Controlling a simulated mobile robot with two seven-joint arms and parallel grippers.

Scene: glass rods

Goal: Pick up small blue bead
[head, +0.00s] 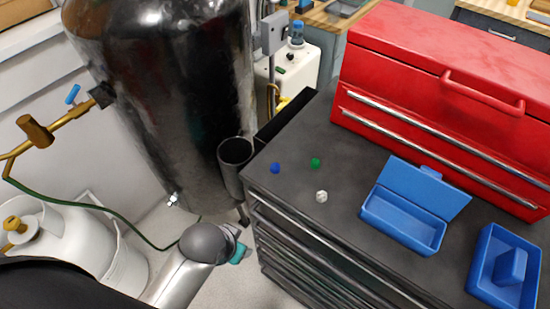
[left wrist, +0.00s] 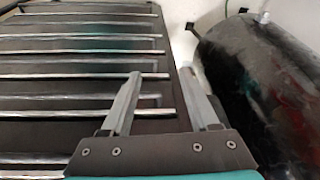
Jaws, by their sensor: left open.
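The small blue bead (head: 275,168) lies on the dark top of the tool cabinet (head: 300,225), near its left edge. A green bead (head: 315,162) and a white bead (head: 322,196) lie to its right. My left gripper (head: 240,240) is beside the cabinet's left front corner, below the top and apart from the bead. In the left wrist view my left gripper (left wrist: 160,76) is open and empty, with the cabinet's drawer fronts (left wrist: 80,75) behind it. The bead does not show in that view. My right gripper is not in view.
A dark open cup (head: 236,152) is at the cabinet's left side, beside a large black tank (head: 165,100). An open blue box (head: 405,215), a blue tray (head: 505,270) and a red toolbox (head: 440,90) occupy the right and back. The top around the beads is clear.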

